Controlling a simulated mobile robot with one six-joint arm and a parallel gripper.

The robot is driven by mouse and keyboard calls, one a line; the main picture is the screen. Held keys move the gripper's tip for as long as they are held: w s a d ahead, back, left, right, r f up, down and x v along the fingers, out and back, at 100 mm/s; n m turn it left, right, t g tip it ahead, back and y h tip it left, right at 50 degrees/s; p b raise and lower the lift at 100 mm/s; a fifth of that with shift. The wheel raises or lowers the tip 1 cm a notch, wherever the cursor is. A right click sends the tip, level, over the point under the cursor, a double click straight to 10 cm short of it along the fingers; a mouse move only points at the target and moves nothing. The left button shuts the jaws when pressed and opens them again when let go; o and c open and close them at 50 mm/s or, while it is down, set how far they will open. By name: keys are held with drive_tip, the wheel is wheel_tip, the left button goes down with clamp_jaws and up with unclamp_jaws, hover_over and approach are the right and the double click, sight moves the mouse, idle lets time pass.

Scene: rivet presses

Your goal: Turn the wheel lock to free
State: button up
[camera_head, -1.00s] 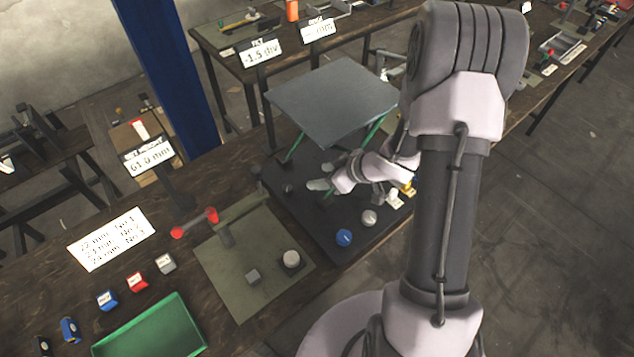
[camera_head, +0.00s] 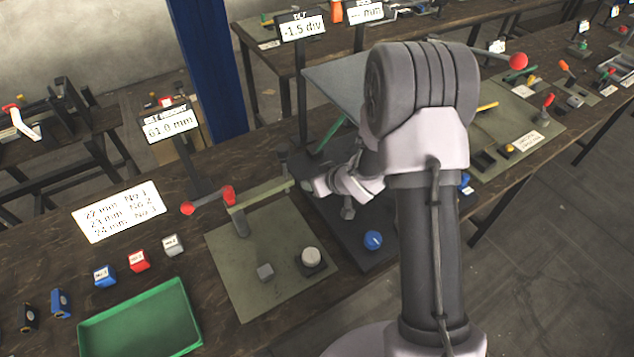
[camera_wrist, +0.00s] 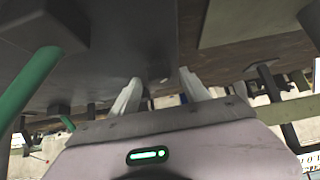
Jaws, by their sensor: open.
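I cannot tell for sure which part is the wheel lock. A dark base plate (camera_head: 335,245) carries a grey raised plate (camera_head: 335,78) on green legs (camera_head: 329,135). A blue ball knob (camera_head: 372,240) stands at the front of the base, and a grey knob (camera_head: 348,212) is partly hidden by my arm. My gripper (camera_head: 305,185) is over the base's left side, under the raised plate's level, beside the end of a flat bar. In the wrist view my gripper (camera_wrist: 160,92) is open with its fingers apart. A small dark bump (camera_wrist: 163,80) shows between the fingertips; what it is stays unclear.
A green tray (camera_head: 140,315) and several coloured blocks are further left. A sign (camera_head: 170,125) stands behind.

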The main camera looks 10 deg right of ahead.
drive_tip(key=shift+w+f, duration=0.1)
drive_tip(key=shift+w, duration=0.1)
clamp_jaws()
drive_tip(key=r+n+p, duration=0.1)
drive_tip(key=p, duration=0.2)
drive_tip(key=shift+s+d+y, duration=0.1)
drive_tip(key=shift+y, duration=0.2)
drive_tip(key=n+p, duration=0.1)
drive_tip(key=p, duration=0.1)
drive_tip(key=shift+r+g+y+p, duration=0.1)
drive_tip(key=shift+g+y+p, duration=0.2)
drive_tip(key=shift+g+y, duration=0.1)
drive_tip(key=n+p, duration=0.1)
drive_tip(key=y+p, duration=0.1)
drive_tip(key=p, duration=0.1)
drive_tip(key=shift+w+d+n+g, duration=0.1)
drive_tip(key=shift+w+n+g, duration=0.1)
drive_tip(key=shift+n+g, duration=0.15)
drive_tip(key=shift+f+n+y+p, duration=0.3)
drive_tip(key=shift+f+n, duration=0.05)
drive_tip(key=shift+f, duration=0.2)
